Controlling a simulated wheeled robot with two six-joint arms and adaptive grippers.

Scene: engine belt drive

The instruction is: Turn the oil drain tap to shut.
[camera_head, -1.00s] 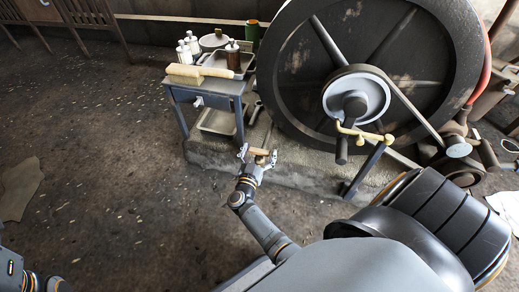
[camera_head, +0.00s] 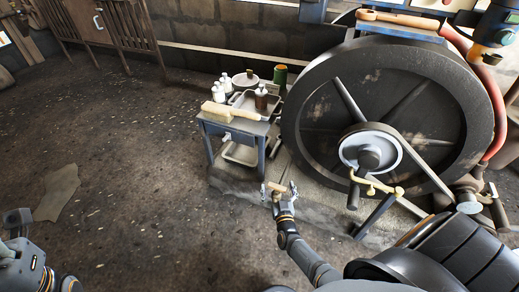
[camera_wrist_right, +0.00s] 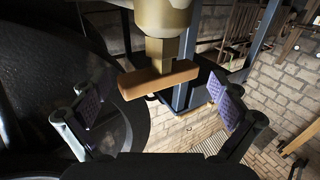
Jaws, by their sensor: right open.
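The oil drain tap fills the upper middle of the right wrist view, with a pale brass body, a hexagonal neck and an orange-brown crossbar handle (camera_wrist_right: 160,80). In the head view its small handle (camera_head: 276,187) shows by the engine's concrete base. My right gripper (camera_wrist_right: 155,98) is open, with one dark pad on each side of the handle and a visible gap at both ends. In the head view my right gripper (camera_head: 279,190) stands around the handle. My left arm shows at the lower left edge of the head view; I cannot make out its gripper there.
A large dark flywheel (camera_head: 320,125) with a belt pulley stands right of the tap. The floor (camera_head: 150,170) to the left is mostly clear.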

